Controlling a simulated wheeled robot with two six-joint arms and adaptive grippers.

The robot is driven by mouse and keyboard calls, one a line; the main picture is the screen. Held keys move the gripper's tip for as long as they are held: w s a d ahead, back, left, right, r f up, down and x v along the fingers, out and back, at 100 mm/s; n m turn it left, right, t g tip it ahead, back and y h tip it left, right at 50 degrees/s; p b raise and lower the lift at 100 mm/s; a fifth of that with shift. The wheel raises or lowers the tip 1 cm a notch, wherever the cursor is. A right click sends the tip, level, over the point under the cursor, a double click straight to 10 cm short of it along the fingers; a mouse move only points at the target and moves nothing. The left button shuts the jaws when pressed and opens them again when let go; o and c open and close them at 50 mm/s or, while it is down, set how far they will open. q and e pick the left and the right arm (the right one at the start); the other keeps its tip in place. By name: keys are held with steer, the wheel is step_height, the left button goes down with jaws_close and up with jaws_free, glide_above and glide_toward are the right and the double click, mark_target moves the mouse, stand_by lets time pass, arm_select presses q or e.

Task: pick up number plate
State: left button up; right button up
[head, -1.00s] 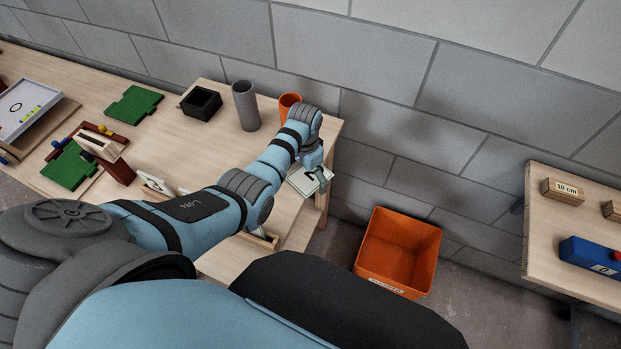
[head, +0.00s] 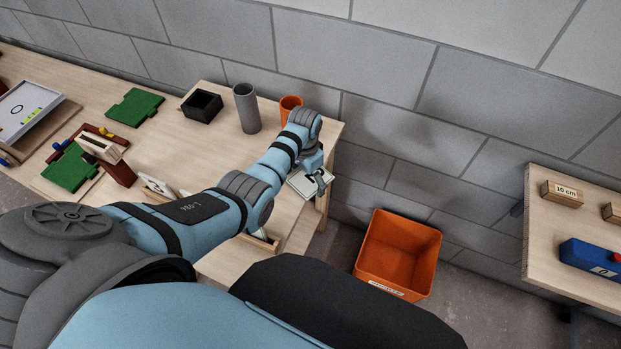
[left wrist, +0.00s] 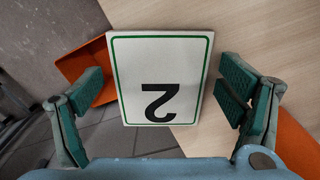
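The number plate (left wrist: 160,75) is white with a green border line and a black 2, upside down in the left wrist view. It lies at the table's right edge and juts out over it. In the head view the plate (head: 302,184) is partly hidden behind my left gripper (head: 318,182). In the left wrist view my left gripper (left wrist: 158,95) is open, with one finger on each side of the plate and a gap between plate and fingers. Nothing is held. My right gripper is out of view.
An orange cup (head: 289,106), a grey cylinder (head: 246,108) and a black open box (head: 202,104) stand behind on the table. An orange bin (head: 398,255) is on the floor to the right. Another table (head: 560,225) at far right holds wooden blocks and a blue block.

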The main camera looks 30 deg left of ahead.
arm_select(q)
steer(key=c, duration=0.9)
steer(key=shift+r, duration=0.1)
